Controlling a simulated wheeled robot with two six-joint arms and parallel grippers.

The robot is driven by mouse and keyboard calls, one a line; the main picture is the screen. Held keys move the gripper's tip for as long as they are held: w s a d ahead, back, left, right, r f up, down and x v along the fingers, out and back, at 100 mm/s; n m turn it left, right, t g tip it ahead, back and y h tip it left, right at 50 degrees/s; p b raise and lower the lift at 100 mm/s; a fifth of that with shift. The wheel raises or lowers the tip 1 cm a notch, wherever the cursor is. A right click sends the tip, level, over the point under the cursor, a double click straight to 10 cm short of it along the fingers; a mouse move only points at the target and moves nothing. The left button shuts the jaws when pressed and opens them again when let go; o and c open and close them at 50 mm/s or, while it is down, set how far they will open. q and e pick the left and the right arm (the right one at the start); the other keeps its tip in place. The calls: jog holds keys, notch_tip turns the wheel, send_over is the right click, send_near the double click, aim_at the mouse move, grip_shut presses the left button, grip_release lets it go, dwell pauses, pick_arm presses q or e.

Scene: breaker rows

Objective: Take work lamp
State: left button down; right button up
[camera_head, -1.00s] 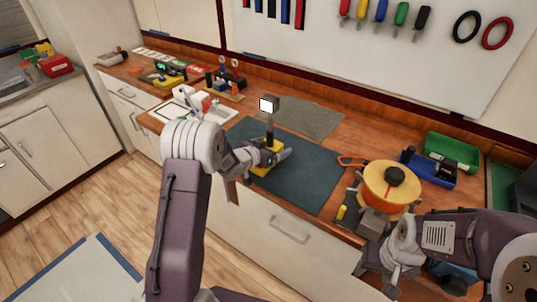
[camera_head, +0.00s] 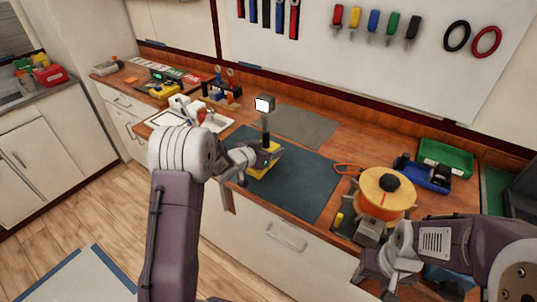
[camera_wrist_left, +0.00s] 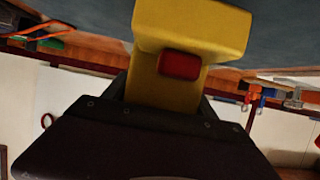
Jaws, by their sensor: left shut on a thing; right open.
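The work lamp (camera_head: 265,105) has a square lit head on a dark post and a yellow base. It stands upright at the left part of the dark blue mat (camera_head: 300,188) on the workbench. My left gripper (camera_head: 262,161) is shut on the lamp at its yellow base. In the left wrist view the yellow base (camera_wrist_left: 192,30) with a red button fills the top middle, between the jaws, whose tips are hidden. My right gripper (camera_head: 388,277) is open and empty at the bench's front edge, near the orange reel.
An orange cable reel (camera_head: 383,194) with a black knob stands right of the mat. Behind it are a blue tray (camera_head: 421,173) and a green tray (camera_head: 447,153). A grey mat (camera_head: 303,126) lies behind, mostly clear.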

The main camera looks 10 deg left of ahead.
pick_arm(q)
jog(key=s+d+r+b, duration=0.1)
jog(key=s+d+r, duration=0.6)
jog(key=s, duration=0.2)
jog(key=shift+d+r, duration=0.2)
jog(key=shift+r, duration=0.2)
jog(key=shift+d, duration=0.1)
